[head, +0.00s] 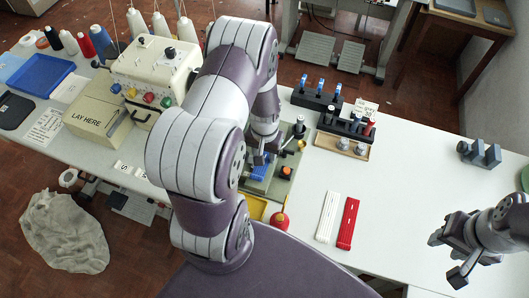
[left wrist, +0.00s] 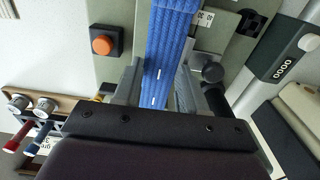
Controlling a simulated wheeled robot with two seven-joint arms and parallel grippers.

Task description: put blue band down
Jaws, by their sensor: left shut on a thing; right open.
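The blue band (head: 260,172) lies over the green-grey station plate (head: 282,186), largely hidden by my left arm in the head view. In the left wrist view the blue band (left wrist: 170,45) is a wide ribbed strip with small white marks, running up between the fingers. My left gripper (left wrist: 157,88) is shut on it, close above the plate; whether the band touches the plate I cannot tell. My right gripper (head: 452,258) is open and empty over the right part of the white table.
A white band (head: 327,217) and a red band (head: 348,223) lie on the table. An orange button (left wrist: 103,45) sits on the plate. Behind stand black racks (head: 317,99) of tools. The sewing machine (head: 150,80) is at left. Grey blocks (head: 479,153) stand at right; the table between is clear.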

